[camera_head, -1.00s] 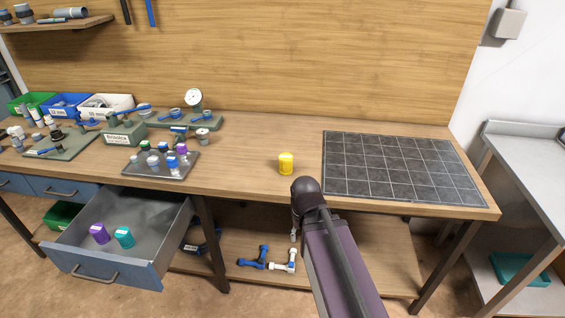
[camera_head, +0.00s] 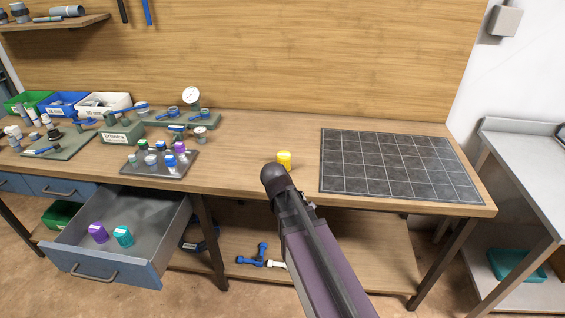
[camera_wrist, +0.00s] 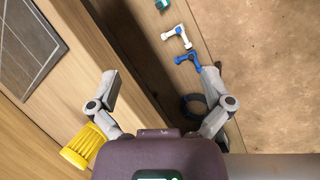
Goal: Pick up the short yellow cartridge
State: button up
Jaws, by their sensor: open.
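The short yellow cartridge (camera_head: 284,160) stands upright on the wooden workbench, left of the dark gridded mat. In the wrist view the yellow cartridge (camera_wrist: 84,146) is at the lower left, beside and outside the left finger, with ribbed sides. My gripper (camera_wrist: 160,84) is open, with nothing between its fingers; it hangs over the bench's front edge and faces the lower shelf and floor. In the head view my arm rises from the bottom and its dark joint partly overlaps the bench edge just in front of the cartridge; the fingers are hidden there.
The gridded mat (camera_head: 398,165) lies on the right of the bench. A tray (camera_head: 133,166) of several capped cartridges stands to the left. An open drawer (camera_head: 168,231) juts out below, holding a purple and a teal cartridge. Blue and white pipe fittings (camera_head: 253,261) lie on the lower shelf.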

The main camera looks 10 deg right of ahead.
jog(key=w+a+r+n+t+h, duration=0.3)
jog(key=w+a+r+n+h, duration=0.15)
jog(key=w+n, duration=0.35)
jog(key=n+t+h, duration=0.3)
jog(key=n, duration=0.5)
send_near(283, 155)
jog(key=v, duration=0.1)
jog(key=p+v, duration=0.1)
jog(key=v, duration=0.1)
jog(key=shift+s+r+y, duration=0.25)
jog(key=shift+r, duration=0.15)
jog(key=shift+d+f, duration=0.1)
jog(key=shift+b+x, duration=1.7)
jog(key=shift+x, duration=2.55)
jog(key=shift+w, duration=0.15)
jog(key=shift+b+x, duration=1.05)
jog(key=shift+x, duration=1.45)
